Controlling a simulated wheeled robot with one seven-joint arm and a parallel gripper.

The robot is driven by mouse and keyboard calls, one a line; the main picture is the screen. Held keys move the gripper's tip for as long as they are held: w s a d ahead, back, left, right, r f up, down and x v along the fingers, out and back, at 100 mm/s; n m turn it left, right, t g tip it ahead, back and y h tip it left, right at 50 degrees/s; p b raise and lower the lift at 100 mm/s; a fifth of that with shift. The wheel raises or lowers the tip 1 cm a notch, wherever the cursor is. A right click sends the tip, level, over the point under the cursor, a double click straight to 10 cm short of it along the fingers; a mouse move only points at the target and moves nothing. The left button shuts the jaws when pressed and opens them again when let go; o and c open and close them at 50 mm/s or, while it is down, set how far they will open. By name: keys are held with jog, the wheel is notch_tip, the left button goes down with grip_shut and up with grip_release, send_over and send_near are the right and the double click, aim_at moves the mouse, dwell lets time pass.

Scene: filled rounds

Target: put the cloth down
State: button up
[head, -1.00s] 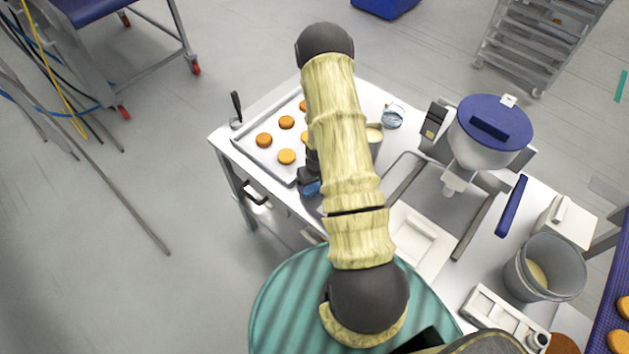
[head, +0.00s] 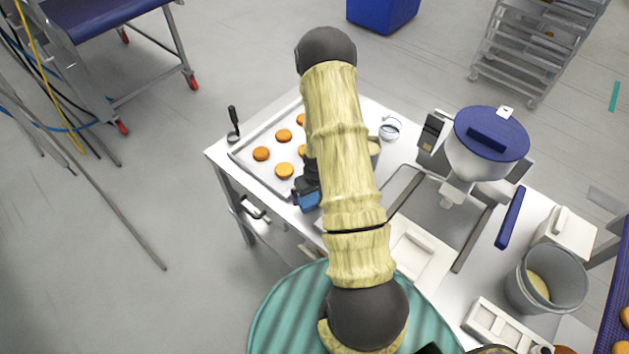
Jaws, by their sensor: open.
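My arm crosses the middle of the head view and hides part of the worktable. My gripper (head: 308,186) shows as a dark shape left of the arm, at the table's front edge beside the baking tray. It is open, but its fingertips are not clear. A small blue patch (head: 309,201) shows at its lower end. I cannot tell whether this is the cloth or part of the gripper. No other cloth can be made out, and the area behind my arm is hidden.
The baking tray (head: 241,158) holds several orange-brown rounds. A dark-handled tool (head: 234,124) lies at its left corner. A filling machine with a blue-lidded hopper (head: 489,140), a grey bucket (head: 544,283) and a white lidded box (head: 567,232) stand to the right.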

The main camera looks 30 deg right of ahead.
aim_at(315, 202)
notch_tip(315, 202, up, 10)
jog(key=s+b, duration=0.1)
jog(key=shift+s+f, duration=0.2)
jog(key=shift+f, duration=0.05)
dwell(0.5)
jog(key=s+a+r, duration=0.5)
jog(key=a+r, duration=0.2)
jog(key=r, duration=0.1)
jog(key=s+a+r, duration=0.5)
jog(key=a+r, duration=0.1)
jog(key=r, duration=0.3)
jog(key=shift+s+a+r+n+t, duration=0.2)
jog(key=shift+a+n+t, duration=0.1)
jog(key=shift+a+t, duration=0.1)
